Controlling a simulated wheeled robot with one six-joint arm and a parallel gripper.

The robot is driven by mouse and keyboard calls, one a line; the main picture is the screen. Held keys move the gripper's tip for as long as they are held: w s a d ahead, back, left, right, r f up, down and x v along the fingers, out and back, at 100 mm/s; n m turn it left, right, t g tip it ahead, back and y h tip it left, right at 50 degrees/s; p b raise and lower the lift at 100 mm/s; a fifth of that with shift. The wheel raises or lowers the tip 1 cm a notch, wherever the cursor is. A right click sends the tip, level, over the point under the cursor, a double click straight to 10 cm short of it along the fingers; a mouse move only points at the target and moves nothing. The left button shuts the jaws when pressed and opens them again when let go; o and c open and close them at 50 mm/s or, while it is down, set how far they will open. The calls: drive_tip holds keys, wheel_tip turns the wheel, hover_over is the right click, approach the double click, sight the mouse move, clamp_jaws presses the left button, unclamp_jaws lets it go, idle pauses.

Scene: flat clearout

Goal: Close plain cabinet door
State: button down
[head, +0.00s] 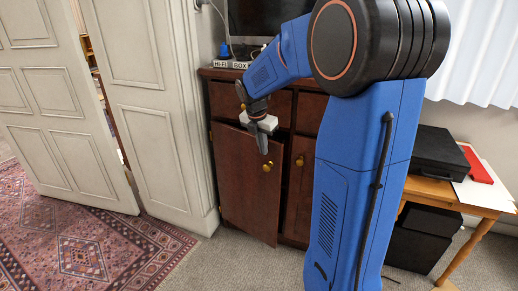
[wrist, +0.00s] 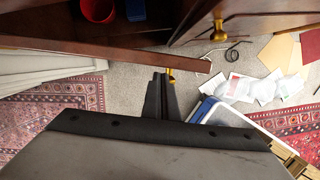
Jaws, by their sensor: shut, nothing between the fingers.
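The plain dark brown cabinet door (head: 245,195) is the left door of a wooden cabinet and stands ajar, swung out from the front. Its brass knob (head: 267,168) is near its free upper corner. In the wrist view the door's top edge (wrist: 100,53) crosses the picture, with a gap to the cabinet and the knob (wrist: 171,77) on its outer side. My gripper (head: 263,150) is shut and empty in front of the door's upper part, close to the knob. It also shows in the wrist view (wrist: 158,84). I cannot tell whether it touches the door.
A red container (wrist: 98,9) shows inside the cabinet. The right cabinet door (head: 299,195) stands beside the open one. A white panelled door (head: 62,110) and a patterned rug (head: 75,235) are at left. Papers (wrist: 255,90) lie on the floor in the wrist view.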

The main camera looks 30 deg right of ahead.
sight(270, 142)
drive_tip(key=shift+w+d, duration=0.1)
drive_tip(key=shift+d, duration=0.15)
drive_tip(key=shift+d, duration=0.1)
drive_tip(key=d, duration=0.1)
drive_tip(key=w+d, duration=0.1)
drive_tip(key=d, duration=0.1)
drive_tip(key=shift+w+d, duration=0.35)
drive_tip(key=shift+d, duration=0.05)
drive_tip(key=shift+a, duration=0.1)
idle(0.5)
